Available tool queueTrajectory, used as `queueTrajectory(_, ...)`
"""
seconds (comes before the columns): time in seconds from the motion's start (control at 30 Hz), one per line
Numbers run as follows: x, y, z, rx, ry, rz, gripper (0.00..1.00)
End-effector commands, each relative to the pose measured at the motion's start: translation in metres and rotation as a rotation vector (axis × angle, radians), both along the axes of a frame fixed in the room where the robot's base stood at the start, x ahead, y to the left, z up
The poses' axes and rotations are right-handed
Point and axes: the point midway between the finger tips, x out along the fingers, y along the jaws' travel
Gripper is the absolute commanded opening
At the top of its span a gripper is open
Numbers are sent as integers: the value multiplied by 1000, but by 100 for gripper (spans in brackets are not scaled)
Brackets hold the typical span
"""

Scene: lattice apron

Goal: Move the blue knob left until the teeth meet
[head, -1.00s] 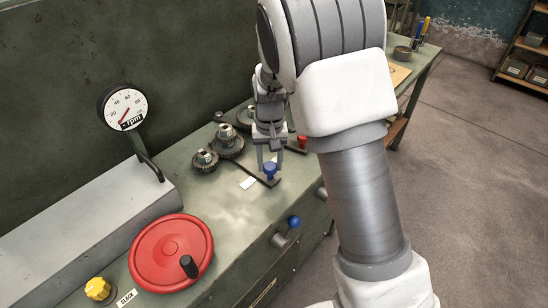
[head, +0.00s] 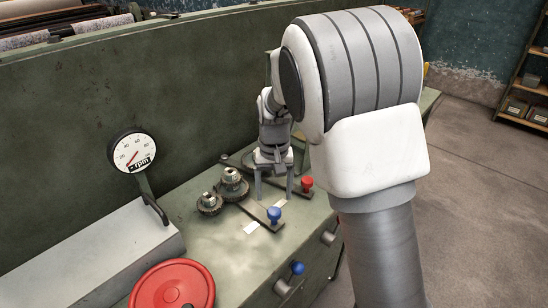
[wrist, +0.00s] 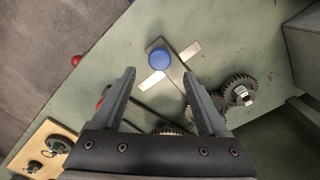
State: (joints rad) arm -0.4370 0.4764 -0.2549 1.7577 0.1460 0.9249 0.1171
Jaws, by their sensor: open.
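The blue knob (head: 274,214) stands on the end of a flat dark lever on the bench top, between two pale plates. It also shows in the wrist view (wrist: 160,58), ahead of the fingertips. A small gear (head: 209,203) and a larger gear (head: 232,185) sit close together to the lever's left; whether their teeth touch, I cannot tell. The gears show in the wrist view (wrist: 242,90) too, partly behind a finger. My gripper (head: 274,190) is open and empty, pointing down behind the blue knob, apart from it.
A red knob (head: 306,183) on another lever stands just right of my gripper. A blue-balled handle (head: 297,268) sticks out of the bench front. A red handwheel (head: 172,285), grey block (head: 90,255) and rpm gauge (head: 132,152) are left. The bench top before the gears is clear.

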Motion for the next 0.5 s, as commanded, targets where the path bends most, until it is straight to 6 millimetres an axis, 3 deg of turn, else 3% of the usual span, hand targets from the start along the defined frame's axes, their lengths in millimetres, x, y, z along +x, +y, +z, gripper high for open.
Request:
queueTrajectory(0.03,1,0,17,2,-4,0,77)
queueTrajectory(0.2,1,0,59,2,-4,0,77)
queueTrajectory(0.5,0,0,105,0,-1,0,77)
